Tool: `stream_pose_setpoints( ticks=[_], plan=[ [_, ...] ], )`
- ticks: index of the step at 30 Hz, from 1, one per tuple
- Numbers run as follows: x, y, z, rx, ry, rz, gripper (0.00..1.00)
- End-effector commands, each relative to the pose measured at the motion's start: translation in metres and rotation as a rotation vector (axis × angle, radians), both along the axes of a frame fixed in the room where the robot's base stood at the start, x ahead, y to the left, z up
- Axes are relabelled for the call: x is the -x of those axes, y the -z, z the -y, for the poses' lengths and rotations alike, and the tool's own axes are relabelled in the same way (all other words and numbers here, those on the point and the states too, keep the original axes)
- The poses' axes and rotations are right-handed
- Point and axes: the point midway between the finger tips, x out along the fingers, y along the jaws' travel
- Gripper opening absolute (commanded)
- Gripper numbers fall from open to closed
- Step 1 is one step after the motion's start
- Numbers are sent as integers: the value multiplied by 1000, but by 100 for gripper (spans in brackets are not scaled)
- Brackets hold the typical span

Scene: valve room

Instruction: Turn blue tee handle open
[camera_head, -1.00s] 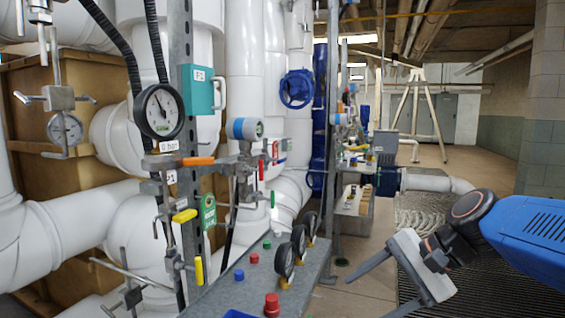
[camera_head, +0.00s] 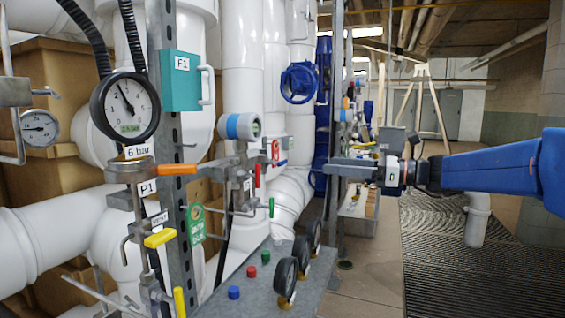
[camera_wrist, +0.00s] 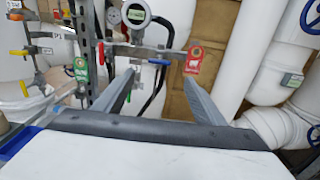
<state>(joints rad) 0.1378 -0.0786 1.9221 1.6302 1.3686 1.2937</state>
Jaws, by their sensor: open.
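The small blue tee handle (camera_head: 281,163) sits level on the pipework left of my gripper (camera_head: 327,167) in the head view. In the wrist view the blue handle (camera_wrist: 159,62) lies crosswise, beyond and between the fingertips of my gripper (camera_wrist: 160,76). My gripper is open and empty, with its fingers pointing toward the pipework. It looks apart from the handle. A red tag (camera_wrist: 195,63) hangs just right of the handle, close to the right finger.
A grey bench (camera_head: 262,290) with coloured buttons and dark gauges lies below. Open floor (camera_head: 375,270) is at the right.

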Motion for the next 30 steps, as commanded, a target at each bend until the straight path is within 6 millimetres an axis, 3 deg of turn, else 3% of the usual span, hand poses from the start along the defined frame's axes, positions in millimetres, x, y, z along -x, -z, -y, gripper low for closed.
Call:
stream_pose_setpoints(
  ticks=[24,30],
  plan=[
    [-42,1,-119,3,-3,1,64],
    [-50,1,-141,2,-2,2,64]
  ],
)
